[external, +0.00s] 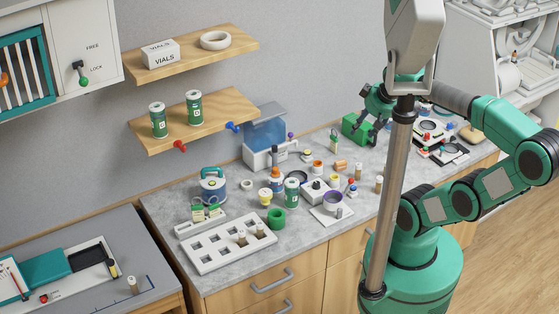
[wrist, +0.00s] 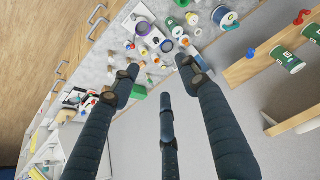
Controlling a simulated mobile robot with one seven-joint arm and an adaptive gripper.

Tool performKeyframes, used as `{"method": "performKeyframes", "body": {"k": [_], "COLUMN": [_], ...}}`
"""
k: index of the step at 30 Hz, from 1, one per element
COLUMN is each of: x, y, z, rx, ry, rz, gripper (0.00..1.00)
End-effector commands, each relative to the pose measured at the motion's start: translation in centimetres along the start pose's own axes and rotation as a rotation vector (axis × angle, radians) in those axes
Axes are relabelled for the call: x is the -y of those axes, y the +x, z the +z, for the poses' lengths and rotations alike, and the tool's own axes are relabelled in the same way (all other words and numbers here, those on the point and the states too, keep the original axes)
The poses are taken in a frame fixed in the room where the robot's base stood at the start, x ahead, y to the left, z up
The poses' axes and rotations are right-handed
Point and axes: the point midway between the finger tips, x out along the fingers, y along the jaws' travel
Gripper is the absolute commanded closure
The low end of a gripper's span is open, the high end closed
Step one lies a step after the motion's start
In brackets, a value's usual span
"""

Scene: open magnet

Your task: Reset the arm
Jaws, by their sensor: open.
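My arm reaches in from the right in the external view, its green and grey links bent over the counter. My gripper (external: 366,130) hangs over the back of the counter, partly in front of a green box (external: 350,127). In the wrist view my gripper (wrist: 158,75) has its dark fingers spread wide, with nothing held between them. The green box (wrist: 139,92) shows beyond the fingertips there, and I cannot tell the exact gap to it.
The grey counter (external: 165,205) holds many small jars, vials and a white rack (external: 205,258). Wooden shelves (external: 245,48) hang on the wall at left. A grey post (external: 390,200) stands in front of the counter. Wooden floor (external: 500,250) is clear at right.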

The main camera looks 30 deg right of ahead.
Motion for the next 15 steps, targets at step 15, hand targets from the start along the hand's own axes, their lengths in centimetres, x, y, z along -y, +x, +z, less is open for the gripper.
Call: {"method": "performKeyframes", "body": {"k": [15], "x": [0.0], "y": [4.9], "z": [2.6], "rx": [0.000], "ry": [-0.001], "rz": [0.000], "gripper": [0.55]}}
